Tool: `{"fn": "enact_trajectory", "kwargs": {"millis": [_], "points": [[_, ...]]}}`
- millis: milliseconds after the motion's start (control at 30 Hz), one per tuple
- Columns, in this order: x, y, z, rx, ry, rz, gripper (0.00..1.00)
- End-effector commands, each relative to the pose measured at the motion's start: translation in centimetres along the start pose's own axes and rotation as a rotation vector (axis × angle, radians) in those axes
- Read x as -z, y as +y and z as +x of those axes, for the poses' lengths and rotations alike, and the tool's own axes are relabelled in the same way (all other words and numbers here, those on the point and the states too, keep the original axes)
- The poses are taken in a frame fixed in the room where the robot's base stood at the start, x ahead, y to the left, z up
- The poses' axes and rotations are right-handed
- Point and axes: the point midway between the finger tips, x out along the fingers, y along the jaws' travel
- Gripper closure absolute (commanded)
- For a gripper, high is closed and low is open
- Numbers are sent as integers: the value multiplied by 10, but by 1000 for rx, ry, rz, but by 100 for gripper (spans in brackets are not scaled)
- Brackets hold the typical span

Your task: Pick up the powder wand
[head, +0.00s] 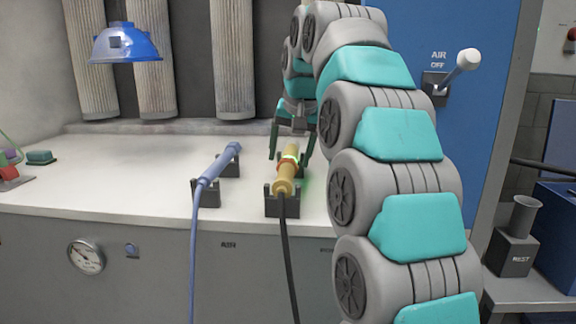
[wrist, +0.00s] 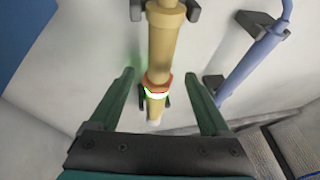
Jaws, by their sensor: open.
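A tan wand (head: 283,186) with a glowing ring near its middle and a black hose lies on dark cradles on the white bench. A slim blue wand (head: 217,165) with a blue hose lies on its own cradles to the left. I cannot read a label naming either as the powder wand. My gripper (head: 290,153) is open and empty at the tan wand's far end. In the wrist view, the tan wand (wrist: 165,45) runs between the spread fingers of my gripper (wrist: 159,77), apart from both. The blue wand (wrist: 250,60) is outside the right finger there.
The cradle (head: 283,205) holds the tan wand's near end. A blue dome hood (head: 126,44) hangs at the upper left. Ribbed filter columns (head: 155,60) line the back. A blue cabinet with an AIR lever (head: 462,66) stands right. The bench (head: 120,180) is bare at left centre.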

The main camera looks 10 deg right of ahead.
Motion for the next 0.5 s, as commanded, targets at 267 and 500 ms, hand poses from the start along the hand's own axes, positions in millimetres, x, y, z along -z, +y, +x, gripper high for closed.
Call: {"fn": "enact_trajectory", "kwargs": {"millis": [267, 500], "points": [[-2, 0, 12, -1, -5, 0, 19], [-5, 0, 37, -1, -4, 0, 19]]}}
